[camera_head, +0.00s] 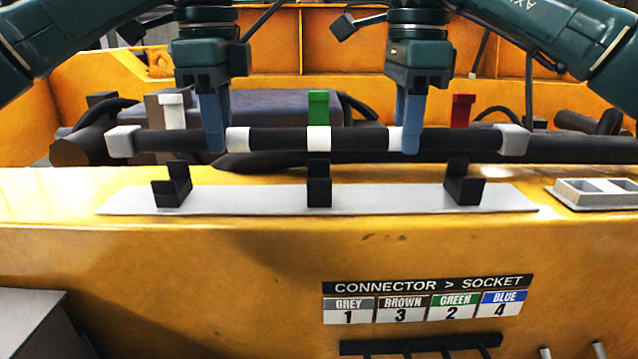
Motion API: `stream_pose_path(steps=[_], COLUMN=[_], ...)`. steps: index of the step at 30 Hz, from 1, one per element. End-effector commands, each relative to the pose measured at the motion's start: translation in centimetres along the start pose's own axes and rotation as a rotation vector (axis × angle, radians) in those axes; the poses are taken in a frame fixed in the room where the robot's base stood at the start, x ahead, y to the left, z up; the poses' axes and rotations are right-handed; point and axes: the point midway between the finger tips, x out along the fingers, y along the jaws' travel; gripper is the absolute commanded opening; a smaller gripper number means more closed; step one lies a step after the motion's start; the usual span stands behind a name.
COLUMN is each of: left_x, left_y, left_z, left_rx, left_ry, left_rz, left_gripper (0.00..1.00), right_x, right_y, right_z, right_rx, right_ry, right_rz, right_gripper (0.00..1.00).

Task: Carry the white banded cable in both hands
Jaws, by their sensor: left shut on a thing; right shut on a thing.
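The white banded cable (275,139) is a straight black bar with three white bands and a pale grey block at each end. It lies level across the camera_head view. My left gripper (215,138) is shut on it left of the left white band. My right gripper (411,138) is shut on it right of the right white band. The far fingers of both grippers are hidden.
White (172,110), green (318,108) and red (463,110) tabs rise behind the cable. A grey tray (597,193) sits on the yellow ledge (60,195) at right. A connector and socket label (425,300) is on the front face. Dark machinery lies behind.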

Motion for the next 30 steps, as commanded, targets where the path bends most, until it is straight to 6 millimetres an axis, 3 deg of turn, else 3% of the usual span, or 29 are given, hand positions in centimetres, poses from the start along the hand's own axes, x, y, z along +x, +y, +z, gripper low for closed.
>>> stream_pose_path(steps=[26,27,30], left_x=[5.1,5.1,4.9], left_y=[0.0,0.0,0.0], left_z=[0.0,0.0,0.0], left_rx=[0.0,0.0,0.0], left_ry=[0.0,0.0,0.0], left_rz=[-0.001,0.0,0.0], left_gripper=[0.0,0.26,0.35], right_x=[5.1,5.1,4.8], right_y=[0.0,0.0,0.0], right_z=[0.0,0.0,0.0], right_rx=[0.0,0.0,0.0], right_ry=[-0.001,0.0,0.0], right_rz=[-0.001,0.0,0.0], right_gripper=[0.0,0.26,0.35])
